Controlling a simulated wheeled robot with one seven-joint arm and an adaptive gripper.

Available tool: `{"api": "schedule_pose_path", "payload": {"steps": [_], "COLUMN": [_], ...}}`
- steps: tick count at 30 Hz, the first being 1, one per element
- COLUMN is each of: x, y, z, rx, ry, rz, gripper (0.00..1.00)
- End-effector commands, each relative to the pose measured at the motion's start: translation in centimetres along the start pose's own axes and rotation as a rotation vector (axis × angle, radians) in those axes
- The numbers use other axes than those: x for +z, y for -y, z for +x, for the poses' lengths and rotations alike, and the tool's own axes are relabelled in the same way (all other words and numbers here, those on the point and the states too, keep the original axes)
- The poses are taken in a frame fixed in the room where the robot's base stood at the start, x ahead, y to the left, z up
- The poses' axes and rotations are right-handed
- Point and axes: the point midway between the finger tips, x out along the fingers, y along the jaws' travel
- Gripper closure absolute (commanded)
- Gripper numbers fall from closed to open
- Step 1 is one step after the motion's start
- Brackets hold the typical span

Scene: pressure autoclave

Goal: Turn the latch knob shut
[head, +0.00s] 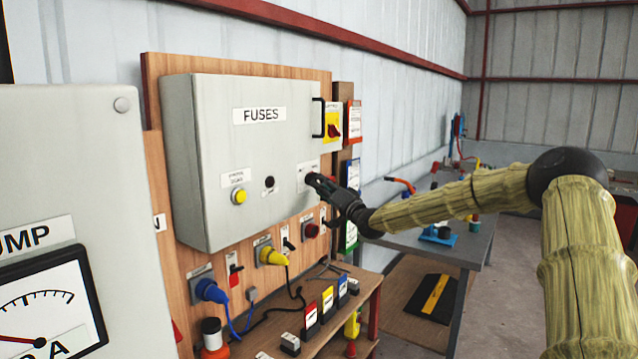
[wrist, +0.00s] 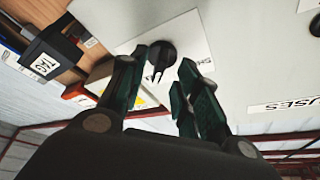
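The latch knob (wrist: 162,54) is a round black knob with a pointed pointer, on a white label plate (wrist: 180,32) on the face of the grey fuse box (head: 215,160). In the wrist view it lies just beyond and between my fingertips. My gripper (wrist: 170,66) is open, with one dark green finger on each side of the knob's front. I cannot tell whether either finger touches it. In the head view my gripper (head: 322,186) is at the box's lower right, and it largely hides the knob. Lettering on the plate is partly covered by a finger.
A yellow lamp button (head: 239,196) and a black knob (head: 269,183) are left of my gripper on the box. A red-and-yellow switch (head: 332,128) and black handle (head: 318,117) are above. Plugs, including a yellow one (head: 272,256), stick out below.

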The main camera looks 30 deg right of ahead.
Motion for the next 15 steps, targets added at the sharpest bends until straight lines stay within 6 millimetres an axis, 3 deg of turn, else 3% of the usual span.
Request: {"api": "schedule_pose_path", "payload": {"steps": [6,15], "x": [-0.1,0.0], "y": [0.0,0.0], "z": [1.7,2.3], "rx": [0.001,0.0], "ry": [0.0,0.0], "rz": [-0.001,0.0], "gripper": [0.68,0.68]}}
